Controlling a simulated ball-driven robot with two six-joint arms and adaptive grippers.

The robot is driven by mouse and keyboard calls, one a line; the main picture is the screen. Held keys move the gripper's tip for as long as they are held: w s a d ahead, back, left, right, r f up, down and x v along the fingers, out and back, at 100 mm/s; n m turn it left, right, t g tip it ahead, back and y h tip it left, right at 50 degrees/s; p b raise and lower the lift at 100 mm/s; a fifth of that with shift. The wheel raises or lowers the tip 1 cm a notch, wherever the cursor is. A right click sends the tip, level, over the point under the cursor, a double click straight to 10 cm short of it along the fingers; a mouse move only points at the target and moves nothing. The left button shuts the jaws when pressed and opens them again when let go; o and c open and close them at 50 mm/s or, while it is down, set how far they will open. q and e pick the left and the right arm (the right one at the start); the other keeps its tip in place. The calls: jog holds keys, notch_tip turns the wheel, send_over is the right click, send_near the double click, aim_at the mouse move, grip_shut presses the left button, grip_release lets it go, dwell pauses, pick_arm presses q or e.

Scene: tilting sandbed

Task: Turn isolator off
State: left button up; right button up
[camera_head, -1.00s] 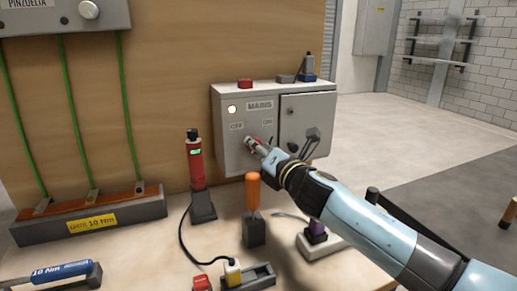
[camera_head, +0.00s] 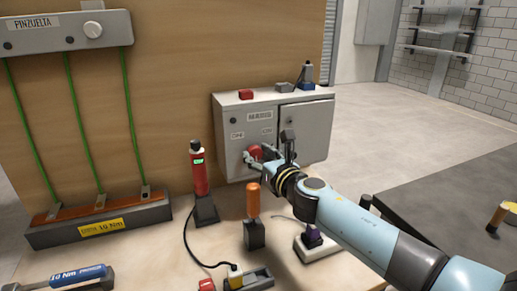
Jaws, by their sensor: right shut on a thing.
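The isolator box (camera_head: 223,165) is a grey metal cabinet mounted against the wooden board. Its left panel has a nameplate, small OFF and ON labels, a red rotary handle (camera_head: 256,152) and a dark indicator lamp (camera_head: 233,121). My right gripper (camera_head: 254,154) reaches in from the lower right and is shut on the red handle. Its fingers hide part of the handle, so its exact angle is hard to tell. A black lever (camera_head: 288,143) shows just right of the gripper. My left gripper is not in view.
A red tester (camera_head: 198,172) and an orange-handled tool (camera_head: 253,198) stand in holders on the bench before the box. A blue torque driver (camera_head: 82,275) lies front left. Three green cables run down to a terminal bar (camera_head: 150,214). Small items sit on the box top.

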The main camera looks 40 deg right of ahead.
jog(key=n+p, duration=0.2)
jog(key=n, duration=0.1)
jog(key=shift+r+n+h, duration=0.15)
jog(key=shift+n+h, duration=0.15)
jog(key=shift+n+g+p, duration=0.3)
jog(key=shift+n+p, duration=0.25)
jog(key=shift+n, duration=0.25)
jog(key=o, duration=1.1)
jog(key=shift+o, duration=0.2)
